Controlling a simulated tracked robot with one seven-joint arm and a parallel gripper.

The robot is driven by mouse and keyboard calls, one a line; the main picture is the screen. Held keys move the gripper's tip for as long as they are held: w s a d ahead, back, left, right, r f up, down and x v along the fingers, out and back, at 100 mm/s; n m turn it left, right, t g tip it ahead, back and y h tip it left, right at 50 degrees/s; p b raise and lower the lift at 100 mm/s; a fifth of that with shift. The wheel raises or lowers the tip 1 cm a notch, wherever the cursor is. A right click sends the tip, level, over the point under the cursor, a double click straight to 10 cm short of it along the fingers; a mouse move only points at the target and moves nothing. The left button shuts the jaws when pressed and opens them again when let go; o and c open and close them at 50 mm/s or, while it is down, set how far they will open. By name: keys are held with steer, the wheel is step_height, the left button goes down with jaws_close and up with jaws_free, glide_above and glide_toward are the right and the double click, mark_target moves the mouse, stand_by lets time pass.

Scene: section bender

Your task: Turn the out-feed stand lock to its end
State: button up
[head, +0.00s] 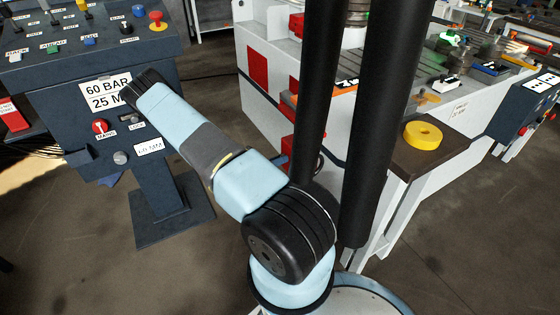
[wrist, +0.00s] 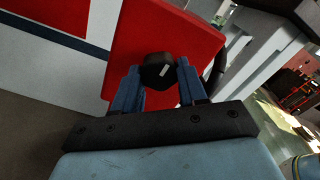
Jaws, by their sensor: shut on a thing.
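In the wrist view my gripper (wrist: 158,66) has its two blue fingers on either side of a round black knob (wrist: 157,74) and is shut on it. The knob carries a short white mark, tilted in the picture. It sits on the face of a red box (wrist: 193,42). No label on the box shows, so I cannot read whether this is the out-feed stand lock. In the head view a red box (head: 287,152) shows low beside the white machine, partly behind my arm and a black column. The knob and fingertips cannot be made out there.
The control console (head: 55,110) with several buttons and labels stands at the left of the head view. The white machine (head: 262,110) fills the middle and right. A yellow ring (head: 423,134) lies on its dark ledge. Open floor shows between console and machine.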

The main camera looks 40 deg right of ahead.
steer(key=shift+a+f+n, duration=0.1)
steer(key=shift+n, duration=0.3)
steer(key=o, duration=1.1)
steer(key=shift+c, duration=0.2)
steer(key=v, duration=1.3)
steer(key=shift+a, duration=0.4)
steer(key=shift+w, duration=0.1)
